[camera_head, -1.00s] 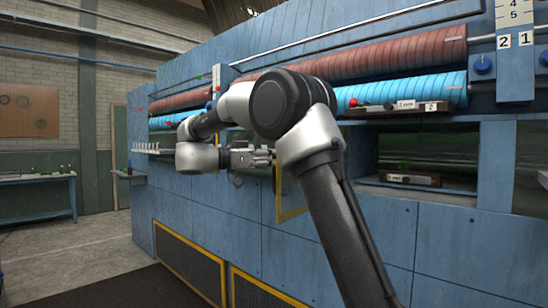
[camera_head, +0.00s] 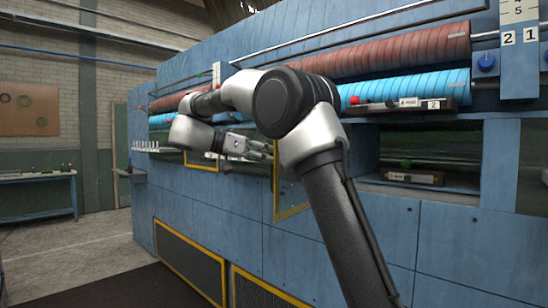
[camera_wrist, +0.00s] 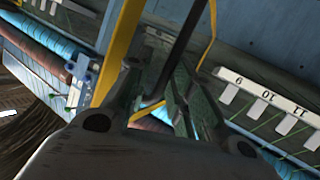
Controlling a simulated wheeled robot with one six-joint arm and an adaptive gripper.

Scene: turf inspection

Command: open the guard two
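A yellow-framed guard panel (camera_head: 291,193) stands on the front of the blue machine, just right of my gripper in the head view; my arm hides part of it. A second yellow-framed guard (camera_head: 203,160) shows left of it, partly behind my wrist. No label on either guard is readable. My gripper (camera_head: 262,150) is near the upper left edge of the right panel. In the wrist view, my gripper (camera_wrist: 160,82) has its fingers apart. Yellow frame edges (camera_wrist: 121,45) and a dark bar (camera_wrist: 182,45) show beyond and between them; I cannot tell whether they touch.
Red (camera_head: 395,57) and blue (camera_head: 400,92) rollers run along the machine above. A plate marked 2 (camera_head: 432,104) sits over an open recess at right. A numbered strip (camera_wrist: 265,98) is close by in the wrist view. Open floor (camera_head: 80,258) lies at left.

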